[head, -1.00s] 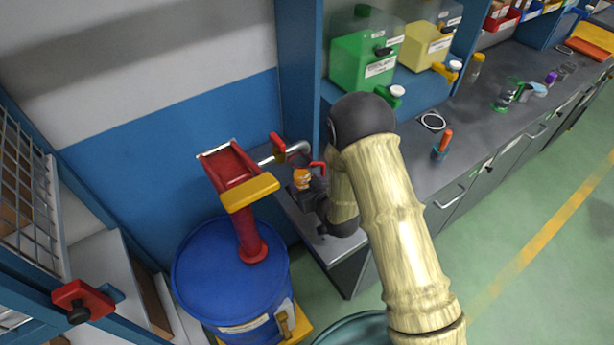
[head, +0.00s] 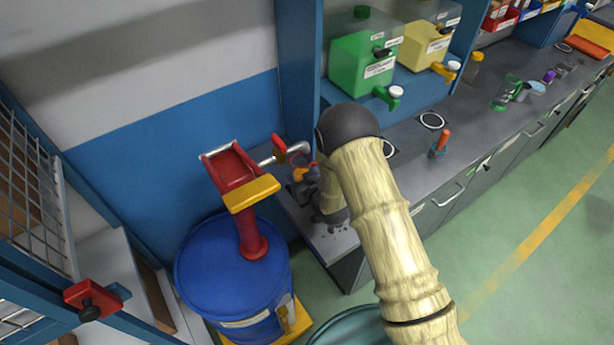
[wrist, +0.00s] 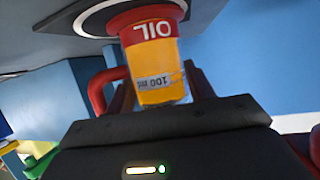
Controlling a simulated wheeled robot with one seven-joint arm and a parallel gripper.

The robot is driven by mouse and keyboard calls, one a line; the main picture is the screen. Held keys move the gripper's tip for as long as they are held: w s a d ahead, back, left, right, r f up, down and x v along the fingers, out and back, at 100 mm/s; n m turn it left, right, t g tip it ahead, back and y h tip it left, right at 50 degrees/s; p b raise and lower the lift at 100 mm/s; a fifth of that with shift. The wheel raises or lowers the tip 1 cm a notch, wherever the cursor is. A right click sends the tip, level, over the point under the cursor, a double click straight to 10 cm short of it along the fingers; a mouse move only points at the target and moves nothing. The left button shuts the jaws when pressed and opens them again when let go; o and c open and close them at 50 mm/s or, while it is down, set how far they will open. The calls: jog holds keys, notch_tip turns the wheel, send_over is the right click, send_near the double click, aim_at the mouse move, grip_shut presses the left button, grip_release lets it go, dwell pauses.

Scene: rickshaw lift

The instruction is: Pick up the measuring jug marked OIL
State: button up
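In the head view, the small orange jug (head: 299,173) is at the left end of the counter, partly hidden by my gripper (head: 311,177).
A blue drum (head: 220,270) with a red and yellow pump (head: 245,195) stands left of the counter (head: 440,170). A pipe with a red lever (head: 279,148) reaches close to the jug. Green (head: 362,62) and yellow (head: 425,45) containers stand on the shelf behind my arm.

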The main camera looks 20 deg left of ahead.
jog(key=c, duration=0.6)
jog(key=shift+r, duration=0.15)
jog(key=shift+r+b, duration=0.5)
jog(key=shift+b, duration=0.05)
jog(key=s+d+b, duration=0.1)
jog(key=s+d, duration=0.2)
jog(key=s+d+b, duration=0.2)
jog(key=s+d, duration=0.1)
jog(key=s, duration=0.1)
jog(key=s+d+b, duration=0.2)
jog(key=s+d, duration=0.1)
jog(key=s, duration=0.1)
jog(key=shift+d, duration=0.4)
jog(key=shift+s+d+r+p, duration=0.25)
jog(key=shift+s+r+p, duration=0.1)
jog(key=shift+p, duration=0.3)
jog(key=s+d+p, duration=0.1)
jog(key=p, duration=0.3)
jog(key=shift+s+d, duration=0.1)
jog(key=shift+d, duration=0.05)
jog(key=shift+s+d+f+p, duration=0.2)
jog(key=shift+s+p, duration=0.1)
jog(key=shift+p, duration=0.3)
